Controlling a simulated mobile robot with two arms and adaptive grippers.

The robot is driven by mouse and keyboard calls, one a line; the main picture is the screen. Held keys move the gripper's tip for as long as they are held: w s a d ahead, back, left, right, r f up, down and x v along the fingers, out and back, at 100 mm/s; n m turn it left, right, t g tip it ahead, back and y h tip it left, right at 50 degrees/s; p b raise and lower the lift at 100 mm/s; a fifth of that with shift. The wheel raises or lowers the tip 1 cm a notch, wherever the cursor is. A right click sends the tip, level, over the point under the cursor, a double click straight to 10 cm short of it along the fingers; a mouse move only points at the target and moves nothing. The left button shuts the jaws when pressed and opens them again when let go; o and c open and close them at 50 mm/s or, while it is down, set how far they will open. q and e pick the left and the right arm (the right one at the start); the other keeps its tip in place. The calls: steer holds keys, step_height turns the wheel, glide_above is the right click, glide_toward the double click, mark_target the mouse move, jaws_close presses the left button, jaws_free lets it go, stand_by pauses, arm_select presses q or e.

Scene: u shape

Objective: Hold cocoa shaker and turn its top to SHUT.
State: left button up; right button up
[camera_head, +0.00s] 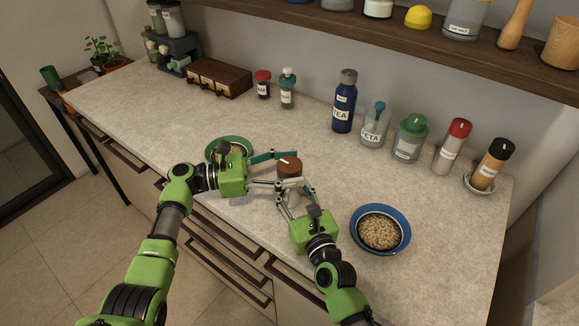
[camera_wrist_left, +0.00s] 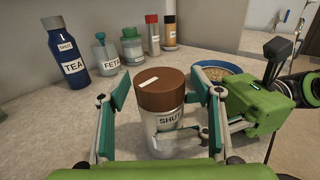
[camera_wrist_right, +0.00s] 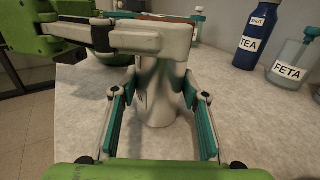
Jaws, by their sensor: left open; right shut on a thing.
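The cocoa shaker (camera_head: 289,167) stands upright near the counter's front edge. It has a brown round top (camera_wrist_left: 160,90) with a white mark and a pale body (camera_wrist_left: 160,135) lettered SHUT. In the left wrist view the mark lies left of centre on the top, while SHUT faces front right; they do not look lined up. My left gripper (camera_head: 289,170) is open, its fingers either side of the top with small gaps. My right gripper (camera_wrist_right: 160,105) is shut on the body, below the left one. In the right wrist view the left gripper hides most of the top.
A blue bowl of grain (camera_head: 381,230) stands right of my right gripper. A green bowl (camera_head: 229,143) is close behind my left gripper. The TEA bottle (camera_head: 344,103), FETA jar (camera_head: 374,128) and other containers line the back. Counter between them and the shaker is clear.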

arm_select(q)
steer(key=c, duration=1.1)
steer(key=shift+t, duration=0.5)
steer(key=n+t+y, duration=0.1)
steer(key=n+t, duration=0.1)
steer(key=n+t+y, duration=0.1)
steer(key=t, duration=0.2)
steer(key=shift+s+n, duration=0.15)
steer(key=shift+n, duration=0.25)
steer(key=shift+n+t+y, duration=2.5)
steer(key=shift+t+y, duration=0.1)
steer(key=shift+t, duration=0.3)
steer(key=o, duration=1.1)
